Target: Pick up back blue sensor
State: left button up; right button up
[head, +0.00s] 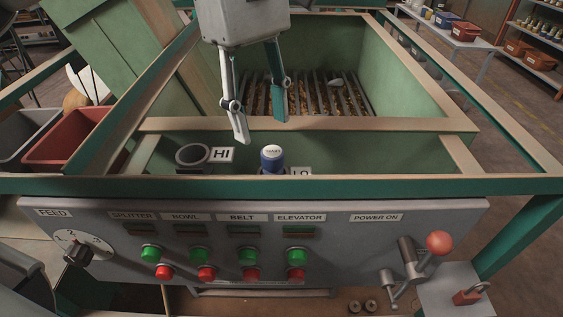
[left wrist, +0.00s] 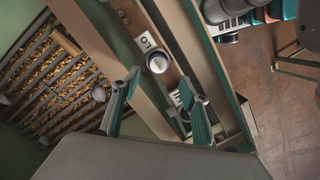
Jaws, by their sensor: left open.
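A blue sensor (head: 272,158) with a white labelled cap stands upright behind the control panel, beside the LO label (head: 301,171). It shows from above in the left wrist view (left wrist: 158,62). I see only this one blue sensor; its lower part is hidden by the green front rail. My left gripper (head: 263,130) is open and empty, pointing down above and slightly behind the sensor. In the left wrist view the fingers (left wrist: 160,88) are spread, with the sensor's cap apart from them near the tips. My right gripper is not in view.
An empty grey round holder (head: 193,155) stands beside the HI label (head: 222,154). The green hopper (head: 395,75) behind has a grate over nuts. The green front rail (head: 400,186) and panel (head: 350,240) stand in front. A red bin (head: 67,140) is at left.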

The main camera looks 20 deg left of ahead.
aim_at(272, 151)
pick_arm(q)
jog(key=shift+s+f, duration=0.15)
jog(key=shift+f, duration=0.8)
jog(key=f, duration=0.1)
jog(key=d+f, duration=0.1)
jog(key=f, duration=0.2)
jog(key=shift+d+f, duration=0.1)
jog(key=shift+d, duration=0.25)
jog(key=shift+f, duration=0.4)
jog(key=c, duration=1.3)
